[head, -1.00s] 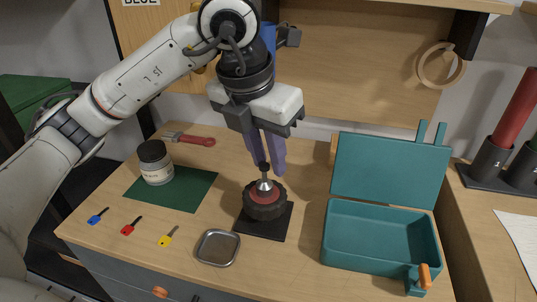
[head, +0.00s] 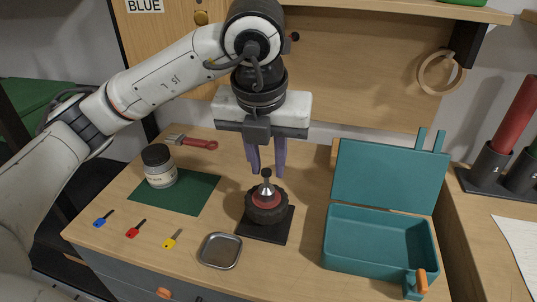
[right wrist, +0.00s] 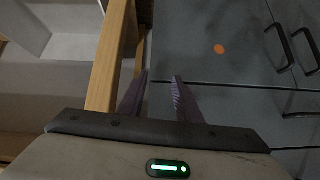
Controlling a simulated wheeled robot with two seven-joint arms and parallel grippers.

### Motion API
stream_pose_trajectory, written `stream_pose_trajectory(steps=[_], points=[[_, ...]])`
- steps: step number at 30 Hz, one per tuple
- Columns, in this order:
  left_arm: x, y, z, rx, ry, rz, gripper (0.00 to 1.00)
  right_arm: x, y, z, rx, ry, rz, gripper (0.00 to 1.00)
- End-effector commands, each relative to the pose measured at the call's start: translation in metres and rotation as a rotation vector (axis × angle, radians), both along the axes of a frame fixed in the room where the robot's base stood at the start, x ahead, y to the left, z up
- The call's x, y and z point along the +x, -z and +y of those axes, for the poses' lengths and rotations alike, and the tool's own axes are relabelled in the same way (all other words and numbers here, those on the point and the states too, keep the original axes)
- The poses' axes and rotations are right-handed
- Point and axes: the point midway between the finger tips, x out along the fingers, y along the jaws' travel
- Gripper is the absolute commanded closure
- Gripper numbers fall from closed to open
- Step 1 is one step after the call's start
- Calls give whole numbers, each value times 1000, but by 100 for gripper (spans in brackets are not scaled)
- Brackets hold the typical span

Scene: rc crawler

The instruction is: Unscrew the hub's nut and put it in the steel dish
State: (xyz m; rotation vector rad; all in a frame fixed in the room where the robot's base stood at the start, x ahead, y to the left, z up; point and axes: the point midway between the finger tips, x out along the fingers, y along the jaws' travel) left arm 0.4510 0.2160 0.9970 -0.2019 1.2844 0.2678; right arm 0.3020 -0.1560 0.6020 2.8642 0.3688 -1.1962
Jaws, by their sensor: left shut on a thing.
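The wheel (head: 266,214), a black tyre with a red hub (head: 265,201), sits on a dark square base (head: 266,232). A silver cone stands up from the hub, topped by a small dark nut (head: 266,173). My left gripper (head: 267,174) is right above the wheel, its two purple fingers pointing down, one at each side of the nut and shut on it. Whether the thread still engages cannot be seen. The square steel dish (head: 221,251) is empty, left of and nearer than the wheel. My right gripper (right wrist: 161,78) is open and empty in the right wrist view.
A teal toolbox (head: 377,238) stands open at right. A jar (head: 160,168) is on a green mat (head: 198,194), with a red-handled brush (head: 199,144) behind. Blue, red and yellow keys (head: 172,238) lie along the front left. Wooden edge (right wrist: 110,60) runs beside my right gripper.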

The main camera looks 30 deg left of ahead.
Motion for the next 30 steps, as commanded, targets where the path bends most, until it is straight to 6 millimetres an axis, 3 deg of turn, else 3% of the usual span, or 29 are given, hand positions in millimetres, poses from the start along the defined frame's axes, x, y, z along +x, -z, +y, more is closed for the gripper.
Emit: stream_pose_trajectory(steps=[11,21,30], points=[[-1,2,0,1,-37,6,100,0,-3,0,0,0,0,69],[-3,0,2,2,-251,7,100,0,-22,0,0,0,0,69],[-3,2,2,1,-265,7,100,0,-22,0,0,0,0,69]])
